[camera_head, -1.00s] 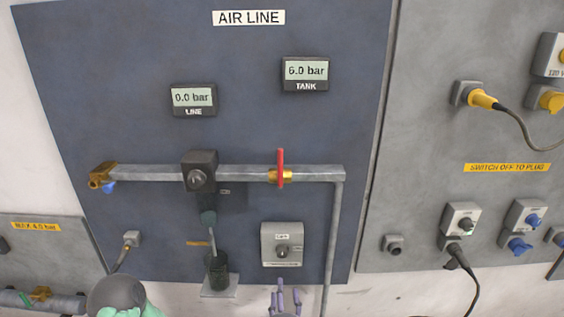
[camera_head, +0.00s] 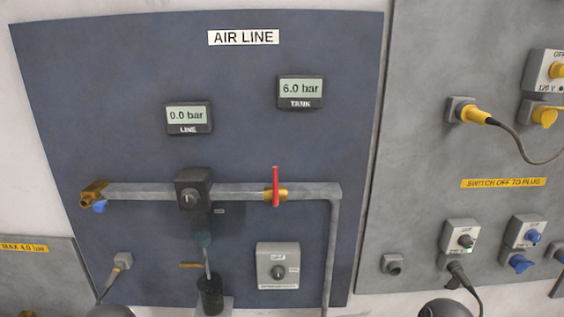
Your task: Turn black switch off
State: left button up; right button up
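A grey switch box with a dark round knob (camera_head: 465,241) is on the grey panel at the right. A black plug with a black cable (camera_head: 458,272) is in the socket below that knob. Another grey box with a dark knob (camera_head: 278,272) is low on the blue panel; its small labels are too blurred to read. Neither gripper shows now. Only rounded dark parts of my arms show at the bottom edge, one at the left and one below the black plug.
The blue AIR LINE panel (camera_head: 130,130) carries a line display (camera_head: 189,117) at 0.0 bar, a tank display (camera_head: 300,91) at 6.0 bar, and a pipe with a red valve handle (camera_head: 275,187). A blue switch (camera_head: 533,237) and yellow plug (camera_head: 476,114) are at right.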

aim_at(464, 241)
jog(key=z, duration=1.3)
